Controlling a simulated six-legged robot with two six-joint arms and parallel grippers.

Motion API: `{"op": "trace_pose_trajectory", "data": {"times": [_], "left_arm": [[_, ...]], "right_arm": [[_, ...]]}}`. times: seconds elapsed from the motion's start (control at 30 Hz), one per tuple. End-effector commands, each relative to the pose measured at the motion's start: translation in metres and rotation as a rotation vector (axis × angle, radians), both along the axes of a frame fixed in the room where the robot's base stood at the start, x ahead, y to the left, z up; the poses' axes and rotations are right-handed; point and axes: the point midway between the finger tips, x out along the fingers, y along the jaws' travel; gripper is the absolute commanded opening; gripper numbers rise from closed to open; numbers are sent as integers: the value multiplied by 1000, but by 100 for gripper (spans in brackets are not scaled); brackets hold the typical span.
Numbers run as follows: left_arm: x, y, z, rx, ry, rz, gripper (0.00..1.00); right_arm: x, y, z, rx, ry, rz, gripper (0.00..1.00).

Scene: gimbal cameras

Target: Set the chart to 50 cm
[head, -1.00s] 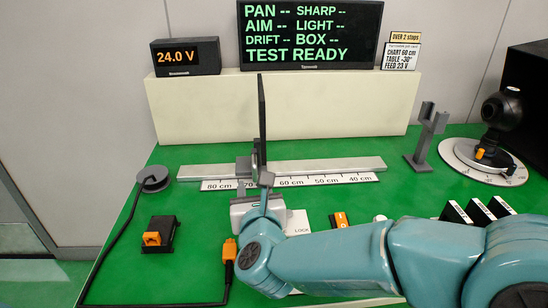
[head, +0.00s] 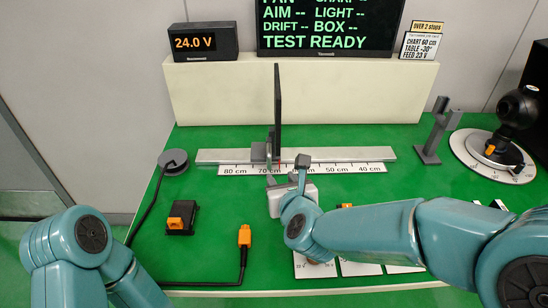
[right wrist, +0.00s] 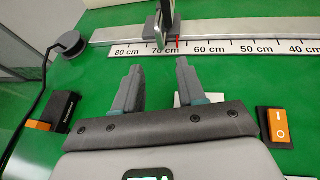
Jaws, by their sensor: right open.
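The chart (head: 277,108) is a thin dark upright panel seen nearly edge-on, on a carriage on the grey rail (head: 350,153). A white scale (head: 345,168) runs along the rail from 80 cm at left to 40 cm at right. In the right wrist view, a red pointer (right wrist: 178,42) by the chart's foot (right wrist: 160,38) stands between 70 and 60, nearer 70. My right gripper (head: 288,172) is in front of the scale. Its fingers (right wrist: 157,80) are apart and empty, short of the carriage. My left arm shows at lower left, its gripper out of frame.
A card (head: 421,43) reads chart 60 cm, table -30°, feed 23 V. A display (head: 325,25) reads TEST READY; a meter (head: 202,41) shows 24.0 V. A camera on a round dial (head: 470,150) stands right. A cable with an orange plug (head: 244,236) lies in front.

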Motion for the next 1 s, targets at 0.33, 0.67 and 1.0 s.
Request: {"op": "trace_pose_trajectory", "data": {"times": [0.33,0.67,1.0], "left_arm": [[0,0,11,0,0,0,40],[0,0,19,0,0,0,40],[0,0,20,0,0,0,40]], "right_arm": [[75,17,-31,-1,1,1,40],[126,26,-52,1,-1,-3,40],[133,27,-56,1,-1,-1,40]]}}
